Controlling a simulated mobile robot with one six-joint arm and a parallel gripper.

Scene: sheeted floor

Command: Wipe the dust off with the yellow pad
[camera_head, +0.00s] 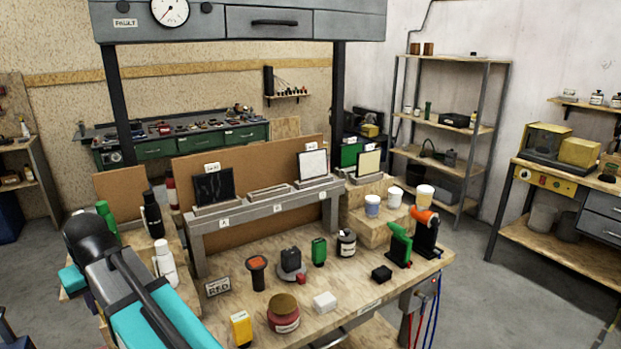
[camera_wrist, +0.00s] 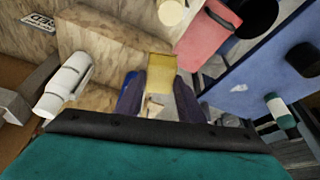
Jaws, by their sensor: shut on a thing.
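The yellow pad (camera_wrist: 162,75) shows between the fingertips of my gripper (camera_wrist: 160,88) in the wrist view. My gripper is shut on it. The pad's far face and what lies under it are hidden. In the head view my teal and black arm covers the lower left, and I cannot make out the gripper or the pad there. I cannot make out a patch of dust for certain in either view.
A white bottle (camera_head: 163,262) stands near my arm; it also shows in the wrist view (camera_wrist: 65,85). The workbench (camera_head: 355,300) holds a RED sign (camera_head: 218,287), a yellow item (camera_head: 241,328), a round brown-topped jar (camera_head: 284,314) and a white block (camera_head: 325,302). Upright panels stand behind.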

